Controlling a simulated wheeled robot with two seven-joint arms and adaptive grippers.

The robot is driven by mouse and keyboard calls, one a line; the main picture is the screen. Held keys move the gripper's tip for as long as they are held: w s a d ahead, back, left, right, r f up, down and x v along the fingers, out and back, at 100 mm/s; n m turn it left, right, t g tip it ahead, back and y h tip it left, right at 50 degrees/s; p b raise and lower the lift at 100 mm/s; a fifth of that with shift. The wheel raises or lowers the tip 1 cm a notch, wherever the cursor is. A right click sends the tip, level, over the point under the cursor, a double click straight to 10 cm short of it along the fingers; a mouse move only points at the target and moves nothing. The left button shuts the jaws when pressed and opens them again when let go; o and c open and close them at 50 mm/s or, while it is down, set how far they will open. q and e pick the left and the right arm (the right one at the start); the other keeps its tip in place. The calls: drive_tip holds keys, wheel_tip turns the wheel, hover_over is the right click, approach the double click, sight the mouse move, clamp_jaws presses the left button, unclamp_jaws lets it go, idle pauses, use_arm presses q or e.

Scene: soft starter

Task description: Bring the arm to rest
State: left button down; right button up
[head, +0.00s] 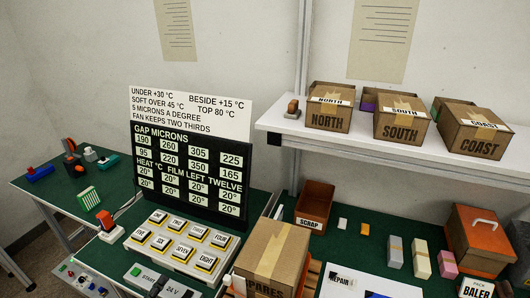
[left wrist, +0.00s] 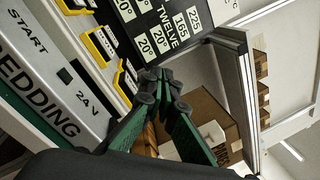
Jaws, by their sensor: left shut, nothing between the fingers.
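My left gripper (left wrist: 156,84) shows in the left wrist view with its two dark fingers brought together at the tips. I see nothing between them. Behind the fingers are the black gap board (left wrist: 150,38) and a cardboard box (left wrist: 205,112). The control panel with START and 24 V marks (left wrist: 50,75) lies to the left of the fingers. I cannot make out either gripper in the head view. My right gripper is in neither view.
In the head view, a keypad of numbered buttons (head: 130,243) lies before the gap board (head: 205,145). A SPARES box (head: 271,255) stands front centre. A white shelf (head: 390,150) holds the NORTH (head: 330,121), SOUTH (head: 400,130) and COAST (head: 480,143) boxes. An orange-lidded case (head: 480,228) is right.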

use_arm(q)
drive_tip(key=s+a+f+n+g+y, duration=0.3)
drive_tip(key=s+a+f+n+y, duration=0.25)
drive_tip(key=n, duration=0.45)
drive_tip(key=s+a+f+n+g+y, duration=0.2)
drive_tip(key=a+f+n+y, duration=0.35)
drive_tip(key=f+n, duration=0.4)
drive_tip(key=s+d+f+n+g+h, duration=0.1)
drive_tip(key=s+d+f+n+g, duration=0.25)
drive_tip(key=s, duration=0.35)
drive_tip(key=s+d+f+n+g, duration=0.25)
drive_tip(key=s+f+n, duration=0.2)
drive_tip(key=s, duration=0.25)
drive_tip(key=s+d+f+n+g+h, duration=0.1)
drive_tip(key=s+d+f+n+g, duration=0.2)
drive_tip(key=s, duration=0.5)
wheel_tip(320, 180, down, 28)
drive_tip(key=s+g, duration=0.2)
drive_tip(key=s+f+g, duration=0.1)
drive_tip(key=s+f, duration=1.8)
drive_tip(key=s, duration=0.1)
drive_tip(key=shift+s+m, duration=0.3)
drive_tip(key=shift+m, duration=0.15)
